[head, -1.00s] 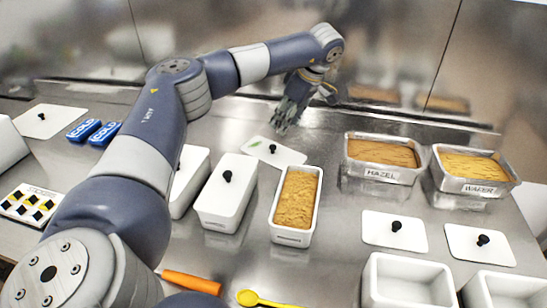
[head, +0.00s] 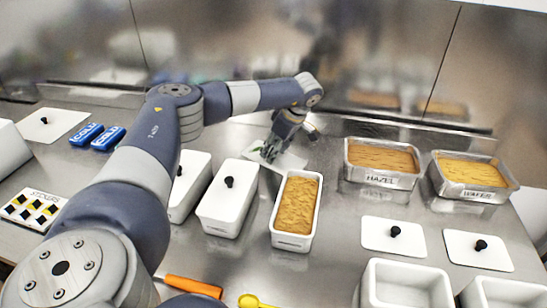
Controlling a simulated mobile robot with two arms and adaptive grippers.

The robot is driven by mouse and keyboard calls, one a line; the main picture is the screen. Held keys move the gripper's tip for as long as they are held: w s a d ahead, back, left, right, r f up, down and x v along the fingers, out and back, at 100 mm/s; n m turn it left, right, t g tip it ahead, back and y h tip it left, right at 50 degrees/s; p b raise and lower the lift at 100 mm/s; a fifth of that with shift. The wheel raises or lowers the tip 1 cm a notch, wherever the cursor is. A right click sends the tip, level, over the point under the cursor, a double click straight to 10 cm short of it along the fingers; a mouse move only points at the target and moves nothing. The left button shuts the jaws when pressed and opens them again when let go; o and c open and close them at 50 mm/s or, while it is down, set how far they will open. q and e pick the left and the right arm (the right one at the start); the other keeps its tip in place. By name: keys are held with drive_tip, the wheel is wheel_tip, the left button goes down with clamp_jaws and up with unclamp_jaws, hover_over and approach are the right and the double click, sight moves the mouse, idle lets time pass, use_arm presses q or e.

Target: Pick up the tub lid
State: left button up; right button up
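A flat white tub lid (head: 292,161) lies on the steel counter behind the open, filled white tub (head: 297,207). My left gripper (head: 268,154) points down over this lid, with its dark fingers at or just above the lid's left and middle part. The gripper hides the lid's black knob. I cannot tell whether the fingers are around the knob or touching it, or how far apart they are. Two more loose white lids with black knobs, the nearer-left one (head: 394,233) and the right one (head: 478,250), lie on the right. My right gripper is not in view.
Two lidded white tubs (head: 228,198) stand left of the open tub. Metal pans labelled HAZEL (head: 381,179) and WAFER (head: 470,189) stand at the right. Blue cold packs (head: 86,134) lie left. Empty white tubs (head: 408,294) and an orange-handled tool (head: 193,286) are in front.

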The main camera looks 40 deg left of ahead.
use_arm(q)
clamp_jaws()
drive_tip(key=shift+r, duration=0.1)
